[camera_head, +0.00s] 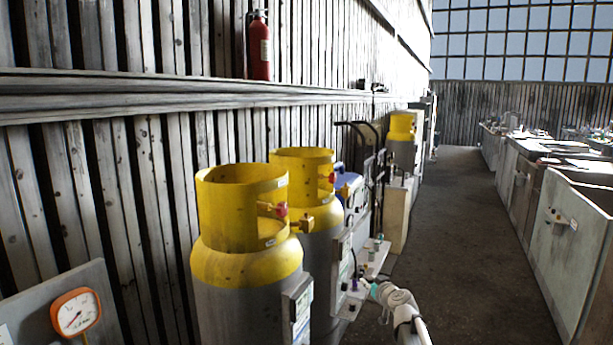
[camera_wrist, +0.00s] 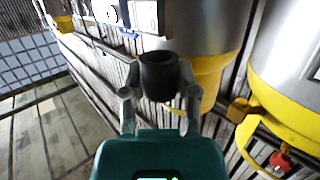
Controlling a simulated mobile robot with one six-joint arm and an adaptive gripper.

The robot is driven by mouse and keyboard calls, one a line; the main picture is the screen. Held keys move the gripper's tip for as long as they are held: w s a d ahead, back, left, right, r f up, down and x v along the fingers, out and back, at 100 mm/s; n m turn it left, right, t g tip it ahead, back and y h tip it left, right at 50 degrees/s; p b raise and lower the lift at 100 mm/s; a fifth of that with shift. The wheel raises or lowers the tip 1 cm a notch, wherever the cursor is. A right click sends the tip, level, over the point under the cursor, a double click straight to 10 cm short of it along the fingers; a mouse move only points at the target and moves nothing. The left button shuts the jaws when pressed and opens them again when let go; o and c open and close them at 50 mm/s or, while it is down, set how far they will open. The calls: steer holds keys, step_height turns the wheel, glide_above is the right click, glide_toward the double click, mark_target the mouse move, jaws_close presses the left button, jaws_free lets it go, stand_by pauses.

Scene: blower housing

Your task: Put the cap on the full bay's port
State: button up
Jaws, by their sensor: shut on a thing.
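My gripper (camera_wrist: 160,95) is shut on a dark, round, hollow-looking cap (camera_wrist: 158,76), held between the two grey fingertips in the wrist view. In the head view my gripper (camera_head: 368,286) is at the lower middle, just right of a pale panel with a small shelf (camera_head: 372,262); the cap cannot be made out there. Small fittings (camera_head: 376,243) stand on the shelf. Two grey gas cylinders with yellow collars stand left of the panel, the nearer one (camera_head: 246,262) and the farther one (camera_head: 318,222). I cannot tell which bay is the full one, and no port is clearly seen.
An orange-rimmed gauge (camera_head: 76,311) is on a grey panel at lower left. A red fire extinguisher (camera_head: 260,48) hangs on the plank wall. Another yellow-topped cylinder (camera_head: 402,135) stands farther back. Benches (camera_head: 560,225) line the right side. The aisle floor (camera_head: 470,230) between is clear.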

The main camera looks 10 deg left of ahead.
steer(key=w+a+r+n+y+p, duration=0.1)
steer(key=a+r+p, duration=0.5)
steer(key=r+p, duration=0.3)
steer(key=w+a+r+g+y+p, duration=0.1)
steer(key=w+a+r+p, duration=0.1)
steer(key=a+r+p, duration=0.5)
steer(key=w+a+r+n+y+p, duration=0.1)
steer(key=a+r+p, duration=0.6)
steer(key=r+p, duration=0.3)
steer(key=shift+w+r+n+g+p, duration=0.15)
steer(key=shift+w+r+g+p, duration=0.05)
steer(key=shift+r, duration=0.35)
steer(key=shift+w+r+n+g+p, duration=0.15)
steer(key=shift+r+g+p, duration=0.05)
steer(key=shift+r, duration=0.35)
steer(key=shift+a+r+p, duration=0.45)
steer(key=shift+a, duration=0.05)
steer(key=shift+f, duration=0.25)
steer(key=shift+f+b, duration=2)
steer(key=shift+b, duration=0.2)
steer(key=shift+f+b, duration=1.5)
steer(key=o, duration=1.1)
steer(key=shift+r, duration=0.1)
